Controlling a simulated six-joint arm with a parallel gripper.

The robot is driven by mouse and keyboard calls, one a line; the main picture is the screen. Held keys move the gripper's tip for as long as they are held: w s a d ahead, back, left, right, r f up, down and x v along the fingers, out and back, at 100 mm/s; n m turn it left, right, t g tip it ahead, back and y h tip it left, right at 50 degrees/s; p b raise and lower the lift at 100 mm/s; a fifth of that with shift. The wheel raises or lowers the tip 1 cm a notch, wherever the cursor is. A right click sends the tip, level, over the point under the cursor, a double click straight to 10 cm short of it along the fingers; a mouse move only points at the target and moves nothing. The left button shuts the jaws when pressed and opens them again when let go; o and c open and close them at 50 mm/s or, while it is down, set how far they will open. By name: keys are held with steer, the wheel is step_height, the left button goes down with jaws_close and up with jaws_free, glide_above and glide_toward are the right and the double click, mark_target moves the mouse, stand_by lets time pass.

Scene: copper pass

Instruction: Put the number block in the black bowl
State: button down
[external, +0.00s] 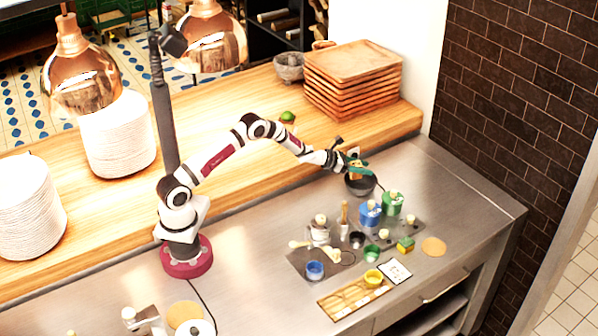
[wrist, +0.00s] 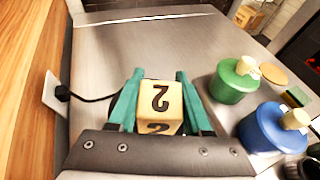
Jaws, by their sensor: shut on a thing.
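In the external view the block (external: 355,174) shows small between the fingers of my gripper (external: 360,166). The black bowl (external: 361,188) is on the steel counter just below them. The block appears above the bowl's opening, but the exact height is hard to tell. In the wrist view the bowl is mostly hidden behind the block and gripper.
A blue pot (external: 370,213) and a green pot (external: 392,203) with pale knobs stand just in front of the bowl. Stacked wooden trays (external: 352,80) stand on the shelf behind.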

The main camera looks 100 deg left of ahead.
steer(key=shift+f, duration=0.4)
steer(key=shift+f, duration=0.1)
steer(key=shift+f, duration=0.5)
steer(key=shift+c, duration=1.7)
jaws_free()
